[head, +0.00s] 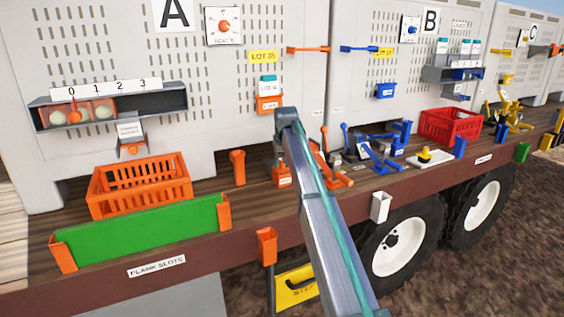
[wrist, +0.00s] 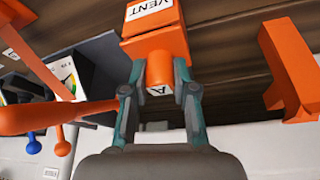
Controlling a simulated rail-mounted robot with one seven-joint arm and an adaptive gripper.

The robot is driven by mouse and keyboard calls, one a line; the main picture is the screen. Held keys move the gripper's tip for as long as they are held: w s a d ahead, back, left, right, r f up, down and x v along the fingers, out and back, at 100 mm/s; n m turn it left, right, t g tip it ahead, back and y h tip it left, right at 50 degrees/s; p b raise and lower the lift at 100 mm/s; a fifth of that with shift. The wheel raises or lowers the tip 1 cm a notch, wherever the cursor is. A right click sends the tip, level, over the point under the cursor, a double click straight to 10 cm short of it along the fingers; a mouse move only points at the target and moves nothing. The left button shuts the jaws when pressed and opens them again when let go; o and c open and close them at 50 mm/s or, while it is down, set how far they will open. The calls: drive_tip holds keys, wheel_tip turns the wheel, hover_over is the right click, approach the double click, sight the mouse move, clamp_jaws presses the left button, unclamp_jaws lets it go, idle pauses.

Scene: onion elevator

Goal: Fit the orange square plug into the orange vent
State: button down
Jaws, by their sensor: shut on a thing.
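The orange vent (wrist: 157,45) is a box with a white VENT label, at the top middle of the wrist view. In the head view an orange box with a small white label (head: 282,176), on the wooden deck beside my arm, looks like the same vent. My gripper (wrist: 159,90) is shut on the orange plug (wrist: 159,70), which has a white end marked A. The plug is lined up with the vent's near face and appears to meet it. Whether it is inside the opening is hidden. My gripper is not clearly visible in the head view.
An orange post (wrist: 288,70) stands right of the vent in the wrist view. In the head view, an orange crate (head: 140,185), green plank (head: 140,232) and blue fixtures (head: 380,160) share the deck.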

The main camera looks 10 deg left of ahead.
drive_tip(key=c, duration=0.8)
unclamp_jaws()
drive_tip(key=shift+c, duration=0.2)
